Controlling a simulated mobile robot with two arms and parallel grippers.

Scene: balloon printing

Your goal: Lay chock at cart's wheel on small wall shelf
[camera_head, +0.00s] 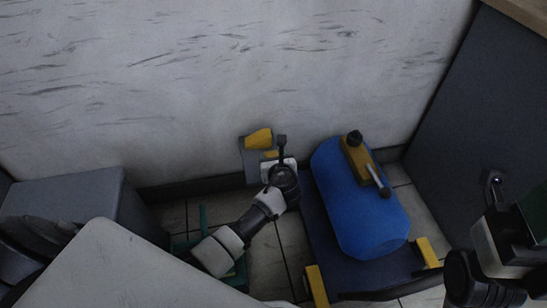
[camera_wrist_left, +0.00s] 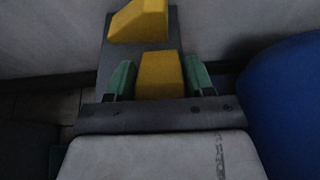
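My left gripper (camera_head: 279,158) is at the wall beside the blue cart, pointing down at a small grey shelf (camera_head: 250,165). In the left wrist view its green fingertips (camera_wrist_left: 159,80) sit on both sides of a yellow chock (camera_wrist_left: 158,72) and appear to touch it. This chock is over or on the near part of the grey shelf (camera_wrist_left: 118,50); I cannot tell whether it rests there. A second yellow wedge block (camera_wrist_left: 140,20) lies on the shelf's far part, also seen in the head view (camera_head: 258,139). My right gripper (camera_head: 495,188) is partly in view at the right.
The cart (camera_head: 312,215) carries a blue tank (camera_head: 360,205) with a yellow and black top fitting, right of my left gripper. A grey box (camera_head: 70,195) stands left. A dark cabinet (camera_head: 465,110) closes off the right. Tiled floor shows between box and cart.

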